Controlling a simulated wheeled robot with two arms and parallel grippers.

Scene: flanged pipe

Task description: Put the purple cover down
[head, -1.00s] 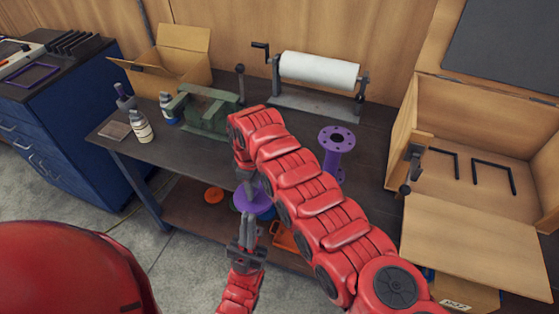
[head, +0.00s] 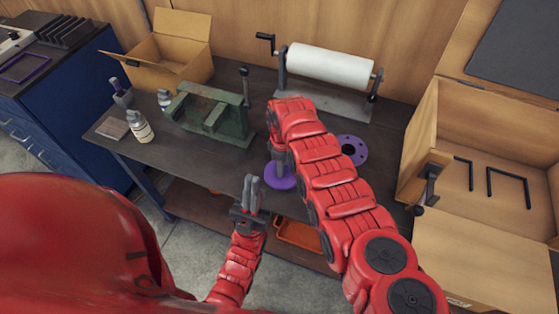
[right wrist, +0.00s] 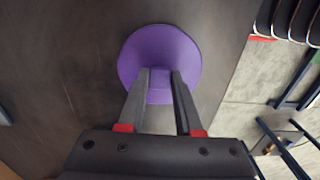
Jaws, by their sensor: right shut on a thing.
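The purple cover (head: 284,183) is a round disc with a raised grip in its middle. It is over the dark bench top near the front edge; I cannot tell whether it touches the bench. My right gripper (head: 280,160) comes down on it from above and is shut on its grip, partly hidden by my right arm. In the right wrist view the cover (right wrist: 160,52) lies flat beyond the fingers (right wrist: 161,85). My left gripper (head: 251,190) points up in front of the bench, apart from the cover; its fingers are close together and seem empty.
The purple flanged pipe (head: 353,149) stands on the bench behind my right arm, its top flange showing. A green vise (head: 212,112), bottles (head: 139,127) and an open cardboard box (head: 170,62) are to the left. A paper roll (head: 328,66) is behind; a wooden crate (head: 425,125) is right.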

